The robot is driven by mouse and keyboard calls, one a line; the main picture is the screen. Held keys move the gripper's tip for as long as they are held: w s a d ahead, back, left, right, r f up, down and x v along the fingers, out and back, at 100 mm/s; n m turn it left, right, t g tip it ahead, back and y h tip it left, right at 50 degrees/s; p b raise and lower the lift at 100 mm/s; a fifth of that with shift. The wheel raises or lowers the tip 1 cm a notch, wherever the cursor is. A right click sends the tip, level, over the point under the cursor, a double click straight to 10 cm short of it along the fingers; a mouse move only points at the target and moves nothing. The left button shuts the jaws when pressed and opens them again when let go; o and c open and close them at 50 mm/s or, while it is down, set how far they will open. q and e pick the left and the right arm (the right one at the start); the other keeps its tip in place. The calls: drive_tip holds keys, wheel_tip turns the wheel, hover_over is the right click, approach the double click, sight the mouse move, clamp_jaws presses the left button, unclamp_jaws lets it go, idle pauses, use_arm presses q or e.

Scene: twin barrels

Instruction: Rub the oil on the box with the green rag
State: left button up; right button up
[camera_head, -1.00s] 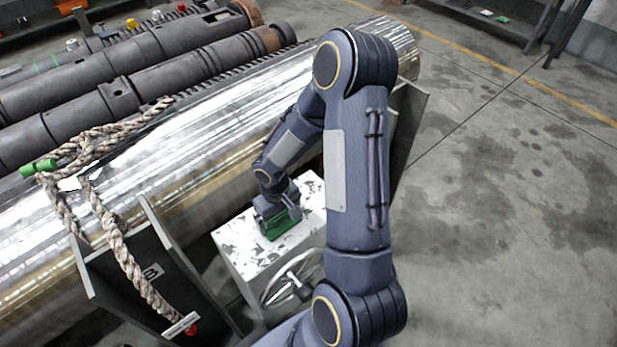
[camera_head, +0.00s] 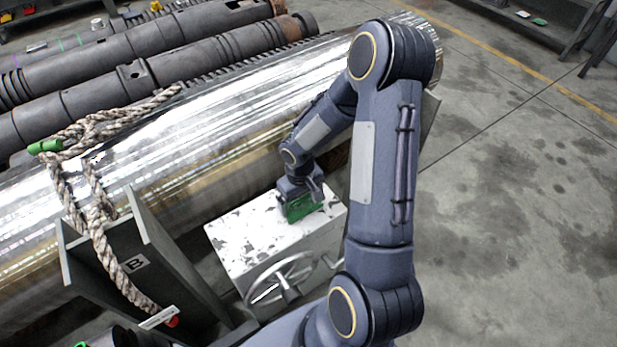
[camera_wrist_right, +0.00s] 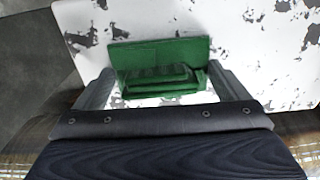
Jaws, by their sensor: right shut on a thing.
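The box (camera_head: 262,248) is white with dark patches on its top and a handwheel on its front side. Its top also fills much of the right wrist view (camera_wrist_right: 245,30). My right gripper (camera_head: 299,200) is over the far right part of the box top, pointing down. It is shut on the green rag (camera_head: 301,209), which is folded and appears to rest against the top. In the right wrist view the rag (camera_wrist_right: 160,60) sits between the two fingers. Dark patches show around the rag; I cannot tell which are oil and which worn paint. My left gripper is not in view.
A large shiny metal cylinder (camera_head: 200,130) lies just behind the box. A dark stand (camera_head: 165,275) marked B is left of the box, with a thick rope (camera_head: 110,245) hanging over it. The handwheel (camera_head: 280,280) sticks out in front. Open concrete floor lies right.

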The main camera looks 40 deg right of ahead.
wheel_tip(320, 180, up, 4)
drive_tip(key=shift+a+f+p, duration=0.1)
drive_tip(key=shift+a+p, duration=0.05)
drive_tip(key=shift+p, duration=0.8)
drive_tip(key=shift+r+p, duration=0.55)
drive_tip(key=shift+r, duration=0.15)
drive_tip(key=shift+r+p, duration=1.05)
drive_tip(key=shift+r, duration=0.45)
